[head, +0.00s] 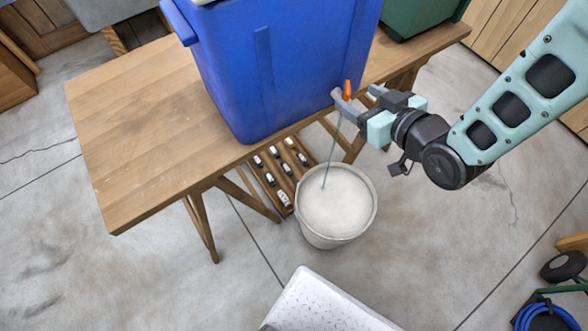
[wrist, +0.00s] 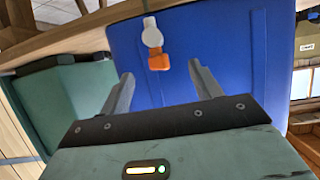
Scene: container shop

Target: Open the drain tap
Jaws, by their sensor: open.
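The drain tap shows its orange handle (head: 347,88) at the lower right of the blue container (head: 265,70). In the wrist view the tap has a white round body (wrist: 152,34) with the orange handle (wrist: 159,61) beside it. A thin grey-blue stream (head: 331,160) runs from the tap down into a pale bucket (head: 313,238) on the floor. My gripper (head: 356,98) is open at the tap. In the wrist view its fingers (wrist: 160,82) are spread, with the handle just beyond and between their tips. I see no contact with the handle.
The blue container stands on a wooden table (head: 130,130), clear on its left. A green container (head: 418,14) stands to the right. A rack of small bottles (head: 270,180) lies under the table. A blue coiled hose (head: 540,318) is at the lower right.

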